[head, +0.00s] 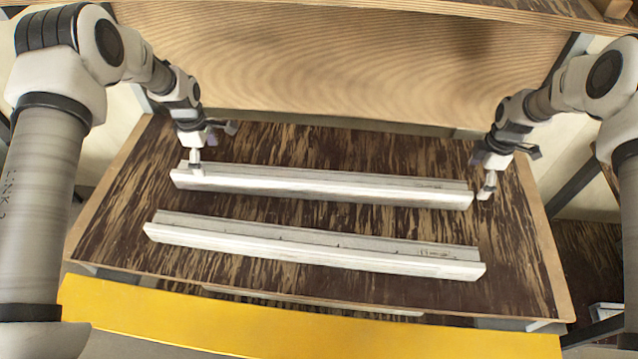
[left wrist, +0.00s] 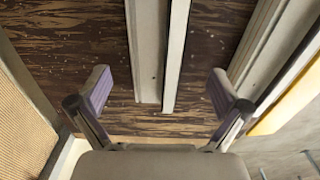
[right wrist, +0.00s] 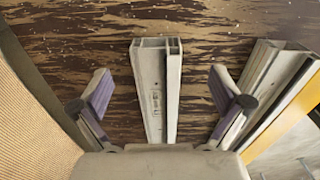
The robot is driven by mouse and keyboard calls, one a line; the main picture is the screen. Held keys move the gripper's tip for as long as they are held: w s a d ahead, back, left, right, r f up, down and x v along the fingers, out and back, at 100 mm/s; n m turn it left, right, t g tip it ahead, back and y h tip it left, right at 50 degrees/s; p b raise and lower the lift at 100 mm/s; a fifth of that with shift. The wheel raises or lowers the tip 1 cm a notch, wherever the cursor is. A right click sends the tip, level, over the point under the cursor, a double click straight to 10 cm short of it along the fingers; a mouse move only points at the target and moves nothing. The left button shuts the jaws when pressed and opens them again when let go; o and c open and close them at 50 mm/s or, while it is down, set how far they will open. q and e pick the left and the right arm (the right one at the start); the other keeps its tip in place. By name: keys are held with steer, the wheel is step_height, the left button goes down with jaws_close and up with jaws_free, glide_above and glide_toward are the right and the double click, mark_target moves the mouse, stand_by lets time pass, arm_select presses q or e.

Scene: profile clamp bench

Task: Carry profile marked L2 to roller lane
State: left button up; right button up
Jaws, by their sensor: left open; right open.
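Two long pale grey profiles lie side by side on the brown streaked bench. The far profile (head: 325,188) has my left gripper (head: 196,160) at its left end and my right gripper (head: 487,186) at its right end. The left wrist view shows the far profile (left wrist: 150,50) between the spread fingers. The right wrist view shows its end (right wrist: 155,85) between the open, empty fingers. Contact cannot be told. The near profile (head: 310,250) lies parallel, nearer the front. Both profiles carry small marks near their right ends, too small to read. I cannot identify a roller lane.
The bench top (head: 330,145) is bare between and around the profiles. A yellow strip (head: 300,325) runs along the front. A wood-grain panel (head: 340,70) stands behind the bench, close beyond both grippers.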

mark_target(213, 170)
arm_select(q)
steer(key=f, duration=0.6)
steer(key=shift+w, duration=0.35)
arm_select(e)
steer(key=f, duration=0.6)
steer(key=shift+w, duration=0.4)
arm_select(q)
steer(key=shift+s+f, duration=0.1)
steer(key=shift+f, duration=0.5)
arm_select(e)
steer(key=shift+s+f, duration=0.1)
steer(key=shift+f, duration=0.55)
arm_select(q)
steer(key=shift+f, duration=0.2)
arm_select(e)
steer(key=shift+f, duration=0.2)
arm_select(q)
steer(key=shift+r, duration=0.15)
steer(key=c, duration=1.9)
arm_select(e)
steer(key=shift+r, duration=0.15)
steer(key=c, duration=1.9)
